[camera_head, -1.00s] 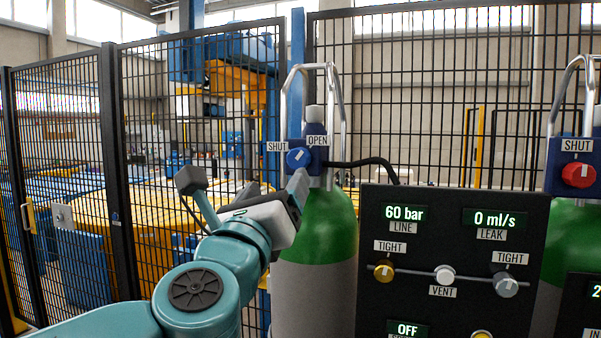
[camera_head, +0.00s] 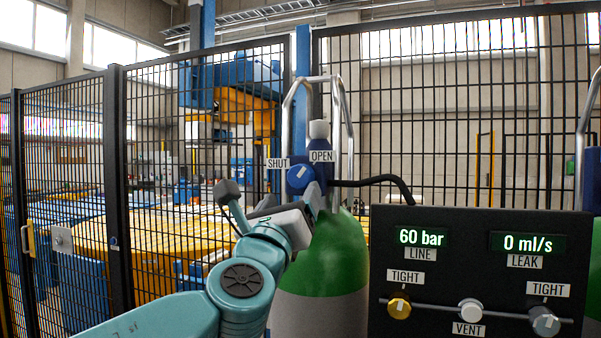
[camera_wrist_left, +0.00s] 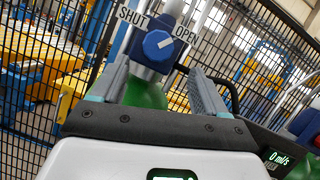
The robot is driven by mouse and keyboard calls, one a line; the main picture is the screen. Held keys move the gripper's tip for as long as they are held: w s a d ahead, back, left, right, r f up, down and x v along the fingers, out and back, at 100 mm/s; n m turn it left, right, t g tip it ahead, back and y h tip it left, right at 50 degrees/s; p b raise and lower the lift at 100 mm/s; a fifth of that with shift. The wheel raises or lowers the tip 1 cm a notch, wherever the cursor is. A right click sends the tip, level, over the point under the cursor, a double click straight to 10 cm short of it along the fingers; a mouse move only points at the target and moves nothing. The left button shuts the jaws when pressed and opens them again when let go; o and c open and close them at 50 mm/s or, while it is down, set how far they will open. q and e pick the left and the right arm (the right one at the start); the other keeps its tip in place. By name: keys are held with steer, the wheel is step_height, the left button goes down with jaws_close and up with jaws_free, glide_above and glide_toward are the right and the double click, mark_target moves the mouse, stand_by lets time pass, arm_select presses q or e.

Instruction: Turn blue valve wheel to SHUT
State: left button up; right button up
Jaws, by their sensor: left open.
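The blue valve wheel (camera_head: 299,176) sits on top of a green and grey gas cylinder (camera_head: 324,262), between a SHUT label (camera_head: 277,163) on the left and an OPEN label (camera_head: 321,156) on the right. Its white mark points up and right, towards OPEN. My left gripper (camera_head: 314,196) is just below and in front of the wheel. In the left wrist view the wheel (camera_wrist_left: 159,45) lies ahead of the open fingers (camera_wrist_left: 160,75), roughly centred between them, and nothing is gripped. My right gripper is not in view.
A black panel (camera_head: 470,275) stands to the right, reading 60 bar LINE and 0 ml/s LEAK, with knobs below. A dark hose (camera_head: 375,181) runs right from the valve. Metal guard bars (camera_head: 345,130) rise around the cylinder's top. Mesh fencing (camera_head: 200,150) stands behind.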

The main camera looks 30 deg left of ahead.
mark_target(299, 180)
arm_select(q)
steer(key=p+x, duration=0.2)
steer(key=x, duration=0.4)
steer(key=shift+a+r, duration=0.25)
steer(key=shift+w+p, duration=0.3)
steer(key=shift+w, duration=0.2)
steer(key=shift+s+a, duration=0.15)
steer(key=shift+c, duration=0.3)
steer(key=c, duration=1)
